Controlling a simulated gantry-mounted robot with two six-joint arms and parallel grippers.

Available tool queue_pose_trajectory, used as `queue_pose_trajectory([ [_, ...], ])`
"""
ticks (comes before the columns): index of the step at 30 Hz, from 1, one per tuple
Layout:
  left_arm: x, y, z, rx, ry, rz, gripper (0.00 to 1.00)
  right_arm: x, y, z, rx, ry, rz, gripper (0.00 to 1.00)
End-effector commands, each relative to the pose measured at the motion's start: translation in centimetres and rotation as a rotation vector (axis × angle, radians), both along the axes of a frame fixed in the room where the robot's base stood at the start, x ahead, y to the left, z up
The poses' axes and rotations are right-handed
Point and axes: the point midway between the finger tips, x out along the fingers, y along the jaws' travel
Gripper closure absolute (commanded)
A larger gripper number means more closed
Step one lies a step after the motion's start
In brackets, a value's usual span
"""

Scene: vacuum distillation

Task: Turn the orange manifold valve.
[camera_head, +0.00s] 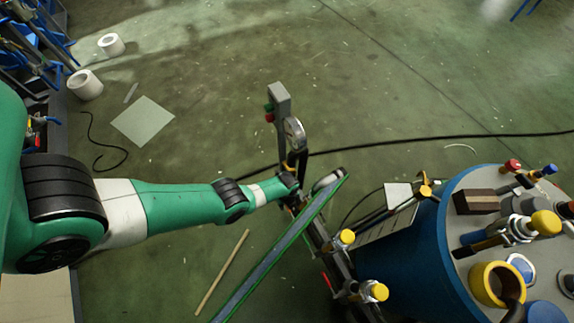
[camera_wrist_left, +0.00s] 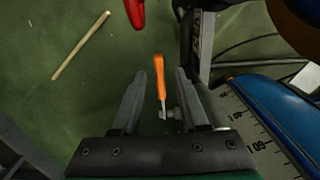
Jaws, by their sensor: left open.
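The orange valve handle (camera_wrist_left: 159,78) shows in the left wrist view as a narrow upright lever with a small metal fitting at its lower end. My left gripper (camera_wrist_left: 160,74) is open, with one finger on each side of the handle and visible gaps between. Whether the handle is level with the fingertips in depth is unclear. In the head view my left gripper (camera_head: 291,198) is at the pipe frame left of the blue tank, and I cannot make out the orange handle there. My right gripper is not in view.
A blue tank (camera_head: 401,255) with pipes and fittings on top stands at the right. Yellow knobs (camera_head: 379,291) and a gauge post (camera_head: 281,105) are close to my left arm. A red part (camera_wrist_left: 135,12) is ahead of the fingers. Open floor lies behind, with a black cable.

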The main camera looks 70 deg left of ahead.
Motion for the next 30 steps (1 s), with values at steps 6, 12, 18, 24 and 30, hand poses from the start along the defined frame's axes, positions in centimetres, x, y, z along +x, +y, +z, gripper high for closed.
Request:
queue_pose_trajectory([
  [6, 0.00, 0.00, 0.04, 0.000, 0.000, 0.000, 0.87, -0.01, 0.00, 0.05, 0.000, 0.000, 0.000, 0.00],
  [12, 0.00, 0.00, 0.03, 0.000, 0.000, 0.000, 1.00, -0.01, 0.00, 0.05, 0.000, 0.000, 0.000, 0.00],
  [18, -0.01, 0.00, 0.03, 0.000, 0.000, 0.000, 1.00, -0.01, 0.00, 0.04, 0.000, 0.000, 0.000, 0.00],
  [24, -0.01, 0.00, 0.02, 0.000, 0.000, 0.000, 1.00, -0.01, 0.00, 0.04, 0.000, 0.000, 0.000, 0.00],
  [30, -0.01, 0.00, 0.02, 0.000, 0.000, 0.000, 1.00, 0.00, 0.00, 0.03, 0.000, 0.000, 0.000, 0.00],
])
